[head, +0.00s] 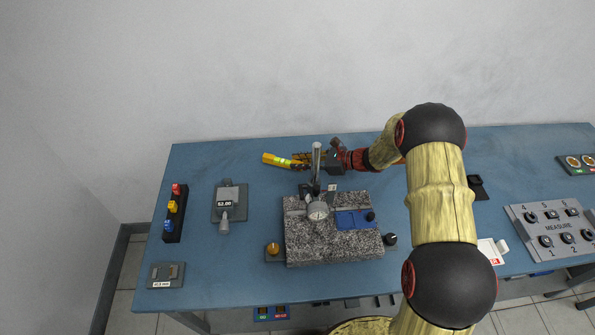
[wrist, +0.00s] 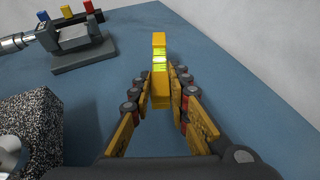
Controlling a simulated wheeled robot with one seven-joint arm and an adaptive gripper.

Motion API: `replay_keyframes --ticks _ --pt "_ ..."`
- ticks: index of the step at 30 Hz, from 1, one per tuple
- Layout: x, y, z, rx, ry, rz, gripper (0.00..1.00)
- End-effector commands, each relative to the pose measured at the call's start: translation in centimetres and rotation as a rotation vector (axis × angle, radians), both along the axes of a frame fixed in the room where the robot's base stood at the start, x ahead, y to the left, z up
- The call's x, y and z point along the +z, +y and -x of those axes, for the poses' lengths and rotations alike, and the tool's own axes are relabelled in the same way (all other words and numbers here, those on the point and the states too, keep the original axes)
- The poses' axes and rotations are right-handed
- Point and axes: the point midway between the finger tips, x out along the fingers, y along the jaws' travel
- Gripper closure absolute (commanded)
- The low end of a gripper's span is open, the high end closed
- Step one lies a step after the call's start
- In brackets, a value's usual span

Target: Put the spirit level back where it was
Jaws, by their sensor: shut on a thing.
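The yellow spirit level (head: 270,158) with a bright green vial is at the back of the blue table, left of the dial stand's post. In the wrist view the spirit level (wrist: 159,45) points away from me between the fingers. My gripper (head: 302,160) is shut on its near part; in the wrist view the gripper (wrist: 160,88) has a finger on each side of it. I cannot tell whether the level touches the table or is held just above it.
A speckled granite block (head: 335,249) with a dial gauge (head: 318,211) stands in front of my gripper. A grey device (head: 229,203) and a black rack (head: 175,225) with coloured pieces are at left. A numbered panel (head: 553,229) is at right. The table's back left is clear.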

Motion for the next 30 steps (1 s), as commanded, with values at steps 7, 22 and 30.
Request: replay_keyframes --ticks 7,22,30 --pt "-2.9 0.0 0.0 0.0 0.0 -0.001 1.0" --pt "-4.0 0.0 0.0 -0.001 -0.002 0.0 0.81" --pt "-3.9 0.0 0.0 -0.001 -0.002 0.0 0.65"
